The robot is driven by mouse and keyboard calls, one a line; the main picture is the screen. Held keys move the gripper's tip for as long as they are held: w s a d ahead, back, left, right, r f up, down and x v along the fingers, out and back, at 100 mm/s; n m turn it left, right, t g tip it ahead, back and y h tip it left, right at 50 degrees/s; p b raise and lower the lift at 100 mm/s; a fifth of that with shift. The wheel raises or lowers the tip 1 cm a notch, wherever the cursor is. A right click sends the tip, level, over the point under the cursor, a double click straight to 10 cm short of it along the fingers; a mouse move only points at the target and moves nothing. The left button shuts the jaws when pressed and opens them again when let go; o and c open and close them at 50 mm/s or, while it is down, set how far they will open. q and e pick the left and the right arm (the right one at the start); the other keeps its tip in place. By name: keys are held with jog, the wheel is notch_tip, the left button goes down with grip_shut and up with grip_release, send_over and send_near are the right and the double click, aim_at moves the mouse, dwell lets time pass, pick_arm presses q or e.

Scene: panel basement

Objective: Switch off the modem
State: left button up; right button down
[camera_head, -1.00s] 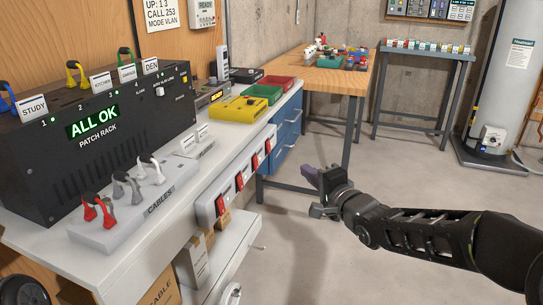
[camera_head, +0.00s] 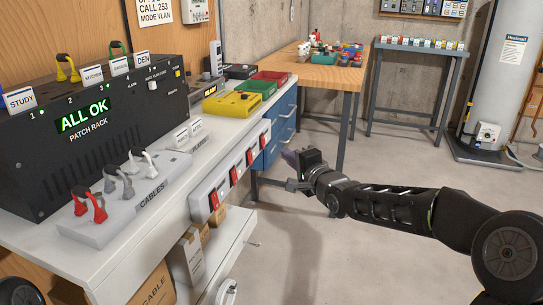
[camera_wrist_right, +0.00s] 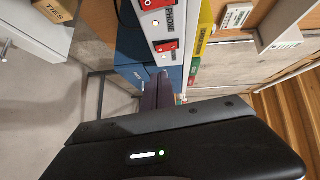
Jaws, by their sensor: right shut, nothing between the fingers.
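A white power strip (camera_head: 224,185) runs along the front edge of the bench and carries several red rocker switches, one of them the near switch (camera_head: 213,200). In the right wrist view a red switch (camera_wrist_right: 167,46) sits by a label reading PHONE (camera_wrist_right: 164,20). No label reading modem is legible. A dark box with an amber display (camera_head: 212,92) stands on the bench; I cannot tell whether it is the modem. My right gripper (camera_head: 289,159) is shut and empty, in front of the blue drawers, to the right of the strip. Its fingers also show in the wrist view (camera_wrist_right: 165,90). My left gripper is out of view.
The black patch rack (camera_head: 95,130) reading ALL OK and the cable block (camera_head: 125,205) stand on the white bench (camera_head: 165,220). Yellow, green and red trays lie farther back. A lower shelf (camera_head: 225,255) holds cartons.

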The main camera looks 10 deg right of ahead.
aim_at(261, 147)
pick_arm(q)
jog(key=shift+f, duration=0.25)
pick_arm(e)
jog(key=w+a, duration=0.3)
jog(key=w, duration=0.1)
jog(key=shift+a+f, duration=0.35)
jog(key=shift+a, duration=0.05)
pick_arm(q)
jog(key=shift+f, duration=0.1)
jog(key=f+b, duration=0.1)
jog(key=b, duration=0.1)
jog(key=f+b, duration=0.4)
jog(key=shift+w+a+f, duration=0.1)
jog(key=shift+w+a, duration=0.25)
pick_arm(e)
jog(key=shift+w+a+f+m+t+y, duration=0.3)
jog(key=shift+a+m+t, duration=0.15)
jog(key=shift+m+t, duration=0.25)
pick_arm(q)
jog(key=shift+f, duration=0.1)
